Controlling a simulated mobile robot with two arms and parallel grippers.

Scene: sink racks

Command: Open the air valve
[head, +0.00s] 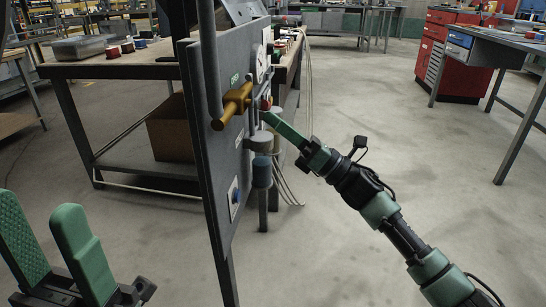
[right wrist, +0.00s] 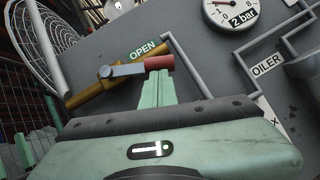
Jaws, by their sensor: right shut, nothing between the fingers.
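The air valve is a brass-coloured body on a pipe (head: 232,105), mounted on an upright grey panel. In the right wrist view its lever (right wrist: 124,70) lies to the right of the pivot and ends in a red grip (right wrist: 159,62). The word OPEN (right wrist: 142,50) is above the lever. My right gripper (head: 268,117) is shut and empty, its fingertips close to the red grip. In the right wrist view the tips (right wrist: 155,77) appear just below the grip; I cannot tell if they touch it. My left gripper (head: 52,235) is open and empty, away from the panel.
The panel (head: 210,150) also carries a pressure gauge (right wrist: 232,10), an OILER label (right wrist: 267,66) and pipes. Hoses hang at its right side. A workbench (head: 120,68) stands behind it at left. A red cabinet (head: 450,60) is far right. The floor right of the panel is clear.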

